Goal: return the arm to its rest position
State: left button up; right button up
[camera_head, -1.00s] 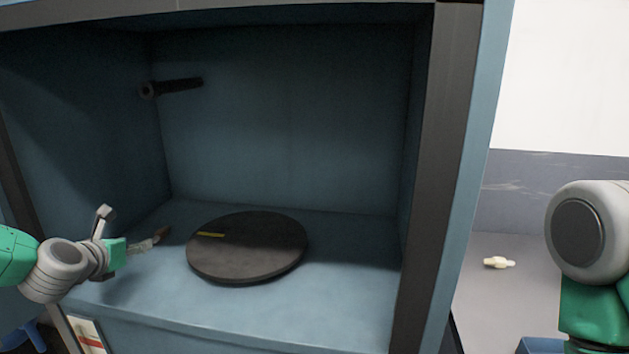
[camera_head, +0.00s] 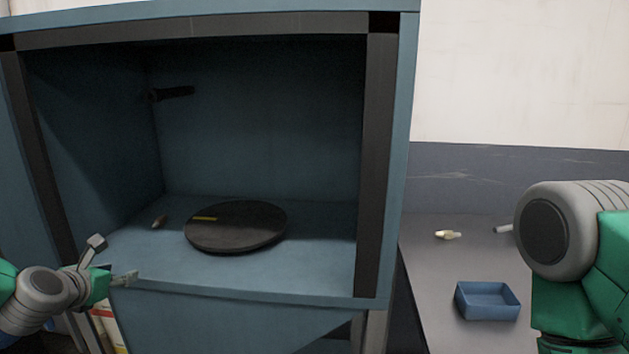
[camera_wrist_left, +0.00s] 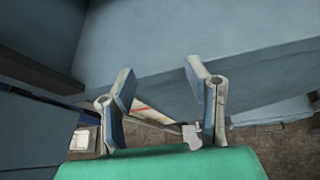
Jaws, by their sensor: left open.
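My left gripper (camera_head: 112,262) is at the lower left, just outside the front edge of the blue cabinet (camera_head: 230,292). In the left wrist view its two fingers (camera_wrist_left: 160,97) stand apart with nothing between them, facing the cabinet's edge. My right arm is at the right side of the head view; its gripper is out of frame. A dark round turntable (camera_head: 240,236) with a yellow mark lies on the cabinet floor. A small brownish object (camera_head: 159,222) lies on the cabinet floor left of the disc.
A dark peg (camera_head: 172,93) sticks out inside the cabinet. On the grey counter (camera_head: 425,290) to the right are a blue tray (camera_head: 487,309), a small cream item (camera_head: 447,234) and a light grey piece (camera_head: 503,229). The cabinet's left post stands close to my left gripper.

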pick_arm(q)
jog(key=s+d+f+m+g+h, duration=0.1)
jog(key=s+d+f+m+g, duration=0.2)
jog(key=s+d+f+m, duration=0.4)
jog(key=s+d+f+m+g+h, duration=0.1)
jog(key=s+d+f+m+g, duration=0.1)
jog(key=s+d+f+m, duration=0.45)
jog(key=s+f+m+g, duration=0.3)
jog(key=s+f+m, duration=0.3)
jog(key=s+m, duration=0.4)
jog(key=s+d+f+m+g+y, duration=0.1)
jog(key=s+f+m+g, duration=0.3)
jog(key=s+m, duration=0.7)
jog(key=s+f, duration=0.2)
jog(key=s, duration=0.3)
jog(key=shift+y+b, duration=0.3)
jog(key=shift+b, duration=0.05)
